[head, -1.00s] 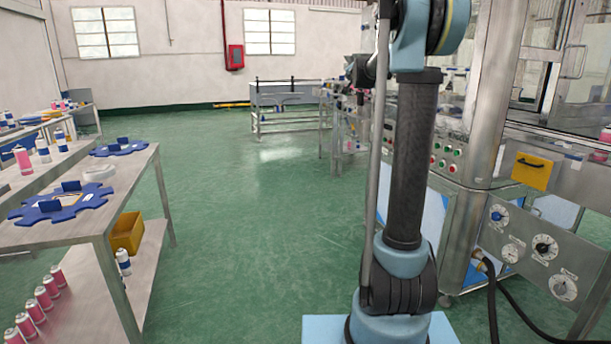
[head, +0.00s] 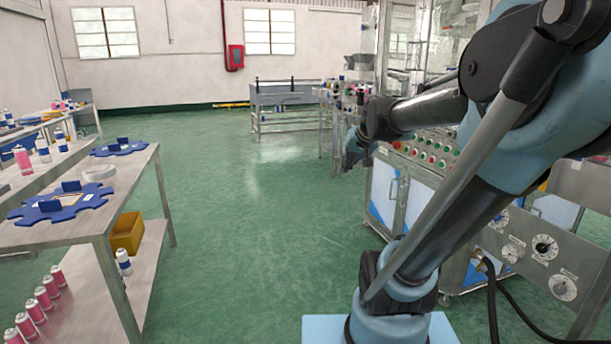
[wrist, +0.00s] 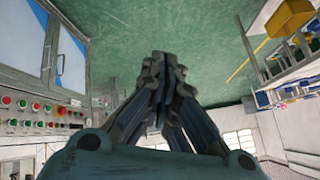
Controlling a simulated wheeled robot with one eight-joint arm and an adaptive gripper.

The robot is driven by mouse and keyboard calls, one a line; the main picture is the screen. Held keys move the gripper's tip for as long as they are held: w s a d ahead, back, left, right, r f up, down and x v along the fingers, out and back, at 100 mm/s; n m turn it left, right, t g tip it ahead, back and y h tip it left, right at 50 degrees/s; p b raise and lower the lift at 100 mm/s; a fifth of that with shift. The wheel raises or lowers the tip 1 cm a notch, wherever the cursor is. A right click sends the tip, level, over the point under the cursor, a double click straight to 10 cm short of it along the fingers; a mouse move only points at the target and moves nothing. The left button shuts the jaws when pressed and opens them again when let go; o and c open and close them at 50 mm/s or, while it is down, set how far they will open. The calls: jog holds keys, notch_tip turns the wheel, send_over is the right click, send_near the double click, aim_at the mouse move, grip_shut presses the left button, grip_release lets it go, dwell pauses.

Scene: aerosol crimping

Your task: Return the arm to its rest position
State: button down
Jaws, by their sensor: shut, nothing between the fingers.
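My arm is folded in the right half of the head view, with its elbow high at the upper right and the forearm reaching left. My gripper (head: 352,160) hangs at the forearm's left end, in free air over the green floor, in front of the control panel. In the wrist view, the fingers of my gripper (wrist: 163,65) are together with nothing between them. The floor and the machine appear upside down there.
A steel machine with a button panel (head: 432,155) stands close behind my arm; its panel also shows in the wrist view (wrist: 35,115). Black hoses (head: 492,300) run at the lower right. A table (head: 125,185) with blue fixtures stands left. The floor between is clear.

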jog(key=s+d+f+g+h, duration=0.1)
jog(key=s+d+f+g, duration=0.1)
jog(key=s+f, duration=0.7)
jog(key=s+d+f+n+g+h, duration=0.1)
jog(key=s+d+f+g+h, duration=0.1)
jog(key=s+f, duration=0.6)
jog(key=s+d+g, duration=0.1)
jog(key=s, duration=0.5)
jog(key=shift+s+d+f, duration=0.2)
jog(key=shift+d+f, duration=0.1)
jog(key=shift+f, duration=0.1)
jog(key=shift+w+f+g, duration=0.2)
jog(key=shift+w+g, duration=0.1)
jog(key=shift+w, duration=0.15)
